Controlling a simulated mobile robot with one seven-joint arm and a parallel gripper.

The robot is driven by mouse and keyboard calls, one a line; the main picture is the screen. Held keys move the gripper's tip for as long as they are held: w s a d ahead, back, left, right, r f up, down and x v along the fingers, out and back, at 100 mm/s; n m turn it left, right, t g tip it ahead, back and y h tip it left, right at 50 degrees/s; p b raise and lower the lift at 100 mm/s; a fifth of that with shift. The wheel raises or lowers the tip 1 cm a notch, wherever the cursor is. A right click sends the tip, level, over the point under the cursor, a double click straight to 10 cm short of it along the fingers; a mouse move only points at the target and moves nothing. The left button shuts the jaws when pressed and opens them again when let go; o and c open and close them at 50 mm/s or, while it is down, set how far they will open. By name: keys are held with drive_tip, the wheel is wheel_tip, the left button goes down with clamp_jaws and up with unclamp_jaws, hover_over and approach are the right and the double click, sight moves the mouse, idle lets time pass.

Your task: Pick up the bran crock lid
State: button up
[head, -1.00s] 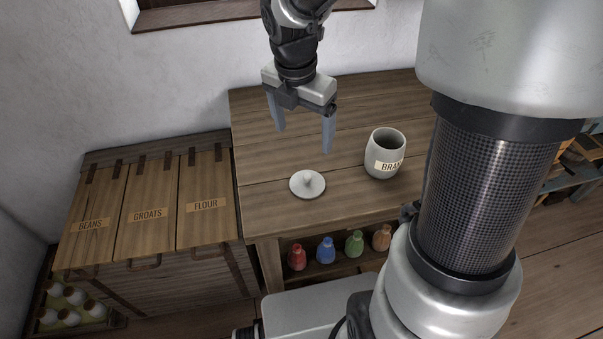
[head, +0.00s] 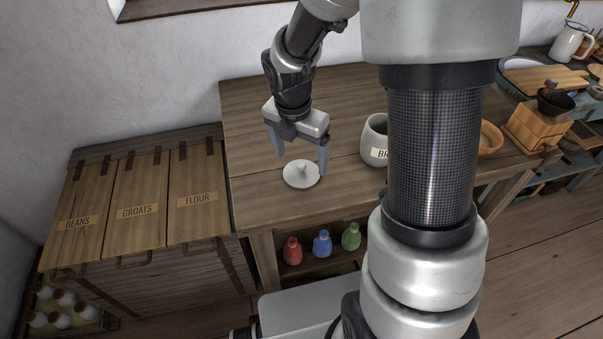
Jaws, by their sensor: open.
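The bran crock lid (head: 293,178), a pale round disc with a small knob on top, lies on the wooden table (head: 262,207) near its front left. The bran crock (head: 373,143), grey and labelled, stands open to the right of the lid, partly hidden by my arm. My gripper (head: 300,163) is open and empty, pointing down, just above and behind the lid. Its fingers show on either side of the lid's knob in the picture. I cannot tell the exact height between fingertips and lid.
A bin with lids marked beans, groats and flour (head: 137,211) stands left of the table. Red (head: 292,251), blue (head: 322,244) and green (head: 351,236) bottles sit on the shelf below. A wooden bowl (head: 490,139) and a wooden box (head: 536,127) are at the right.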

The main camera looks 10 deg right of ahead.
sight(301, 166)
drive_tip(key=f, duration=0.2)
drive_tip(key=f+b, duration=0.1)
drive_tip(key=f, duration=0.1)
drive_tip(key=shift+w+d+f, duration=0.1)
drive_tip(key=shift+w, duration=0.1)
drive_tip(key=shift+c, duration=0.2)
drive_tip(key=c, duration=1.2)
